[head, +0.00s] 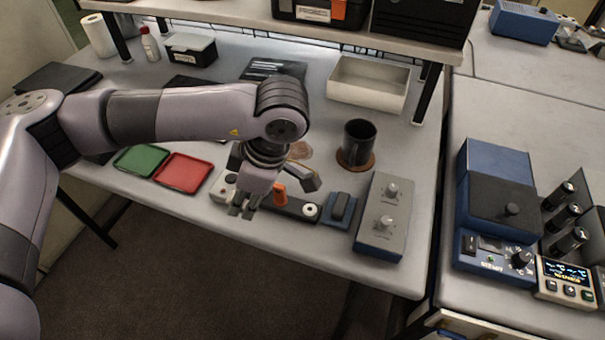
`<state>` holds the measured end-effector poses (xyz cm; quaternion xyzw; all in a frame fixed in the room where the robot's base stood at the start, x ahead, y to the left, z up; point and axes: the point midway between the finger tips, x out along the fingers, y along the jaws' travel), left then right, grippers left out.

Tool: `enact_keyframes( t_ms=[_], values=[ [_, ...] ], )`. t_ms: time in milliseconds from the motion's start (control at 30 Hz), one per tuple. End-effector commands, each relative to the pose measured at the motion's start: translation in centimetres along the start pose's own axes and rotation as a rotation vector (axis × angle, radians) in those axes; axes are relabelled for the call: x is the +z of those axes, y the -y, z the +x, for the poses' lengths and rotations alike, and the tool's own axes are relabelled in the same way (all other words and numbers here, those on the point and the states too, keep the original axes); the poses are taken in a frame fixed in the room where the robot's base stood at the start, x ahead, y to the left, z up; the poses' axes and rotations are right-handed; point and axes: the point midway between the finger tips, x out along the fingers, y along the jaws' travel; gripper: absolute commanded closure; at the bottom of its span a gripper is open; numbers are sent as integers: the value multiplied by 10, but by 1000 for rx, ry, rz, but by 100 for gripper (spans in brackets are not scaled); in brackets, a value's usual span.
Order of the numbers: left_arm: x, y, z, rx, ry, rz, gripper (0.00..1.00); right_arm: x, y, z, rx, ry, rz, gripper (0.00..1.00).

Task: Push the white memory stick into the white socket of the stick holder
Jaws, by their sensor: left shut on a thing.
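The stick holder (295,205) is a dark, low bar near the front edge of the table. An orange piece (279,193) stands at its middle, and a pale round part (310,211) shows at its right end. My left gripper (242,209) points down over the left part of the holder. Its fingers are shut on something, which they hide. The white memory stick does not show clearly anywhere else, and the white socket cannot be told apart from here. My right gripper is not in view.
Right of the holder are a small blue block (338,210) and a grey box with knobs (384,217). A black mug (357,142) stands on a brown coaster behind. Green (141,159) and red (184,173) trays lie to the left. A shelf (270,15) overhangs the back.

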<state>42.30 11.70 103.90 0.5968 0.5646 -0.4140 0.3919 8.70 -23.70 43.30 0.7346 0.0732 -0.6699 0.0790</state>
Motion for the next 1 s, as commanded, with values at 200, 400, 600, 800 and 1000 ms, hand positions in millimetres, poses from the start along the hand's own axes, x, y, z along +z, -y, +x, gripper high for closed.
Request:
enact_keyframes(
  t_ms=[200,400,600,800,1000],
  values=[
    [26,-9,-8,-293,-145,-629,96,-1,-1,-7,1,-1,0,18],
    [46,-19,-12,-672,-246,-1206,96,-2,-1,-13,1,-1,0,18],
    [63,-33,-17,-1116,-278,-1707,96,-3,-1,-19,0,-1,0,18],
    [81,-50,-21,-1554,-221,-2067,96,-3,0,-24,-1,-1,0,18],
    [92,-63,-22,-1783,-148,-2211,96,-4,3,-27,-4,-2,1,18]
  ],
)
